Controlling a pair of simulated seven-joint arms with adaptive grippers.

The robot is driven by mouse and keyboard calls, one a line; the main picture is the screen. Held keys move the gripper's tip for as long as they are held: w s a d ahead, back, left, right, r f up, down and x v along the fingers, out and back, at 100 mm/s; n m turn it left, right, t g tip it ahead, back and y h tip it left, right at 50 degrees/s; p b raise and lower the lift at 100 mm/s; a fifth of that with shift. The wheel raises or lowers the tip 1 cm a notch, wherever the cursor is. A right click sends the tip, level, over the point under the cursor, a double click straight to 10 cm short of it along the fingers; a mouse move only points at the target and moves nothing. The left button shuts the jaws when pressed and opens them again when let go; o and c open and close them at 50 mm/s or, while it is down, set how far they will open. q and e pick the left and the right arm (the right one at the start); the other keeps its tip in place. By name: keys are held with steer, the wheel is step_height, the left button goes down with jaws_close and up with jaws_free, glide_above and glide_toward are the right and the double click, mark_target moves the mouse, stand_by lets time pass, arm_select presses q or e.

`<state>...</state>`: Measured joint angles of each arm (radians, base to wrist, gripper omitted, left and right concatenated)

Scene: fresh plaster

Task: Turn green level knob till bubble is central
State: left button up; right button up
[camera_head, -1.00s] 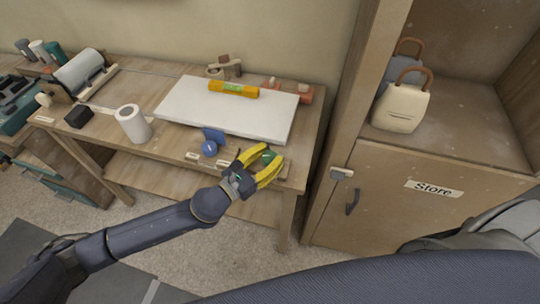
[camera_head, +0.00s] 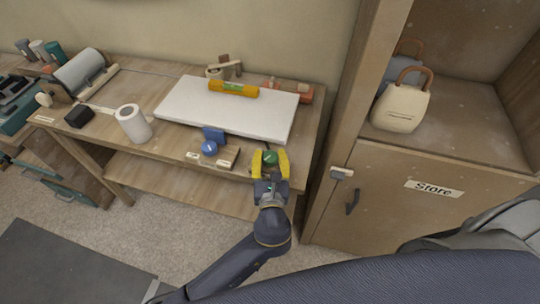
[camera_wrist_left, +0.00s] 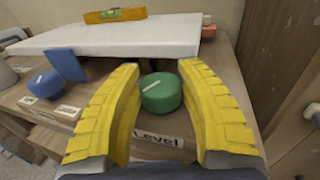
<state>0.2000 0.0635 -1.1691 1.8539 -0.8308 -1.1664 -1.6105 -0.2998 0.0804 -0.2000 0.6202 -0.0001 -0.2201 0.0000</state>
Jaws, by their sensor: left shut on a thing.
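The green level knob (camera_head: 269,157) is at the front right of the workbench, and the wrist view shows it (camera_wrist_left: 161,92) behind a "Level" label (camera_wrist_left: 160,138). My left gripper (camera_head: 270,158) has its yellow fingers on either side of the knob, shut on it. The orange spirit level (camera_head: 233,89) lies on the white slab (camera_head: 228,112); its green vial (camera_wrist_left: 114,15) shows in the wrist view, but the bubble is too small to place. My right gripper is not in view.
A blue knob (camera_head: 209,148) with a blue plate (camera_head: 214,134) is left of the green knob. A white roll (camera_head: 133,124) and a black block (camera_head: 79,116) stand farther left. The "Store" cabinet (camera_head: 430,215) is close on the right.

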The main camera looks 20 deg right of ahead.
arm_select(q)
steer(key=shift+n+t+y, duration=0.3)
steer(key=shift+n+y, duration=0.8)
steer(key=shift+y, duration=0.6)
steer(key=o, duration=1.2)
steer(key=shift+c, duration=0.2)
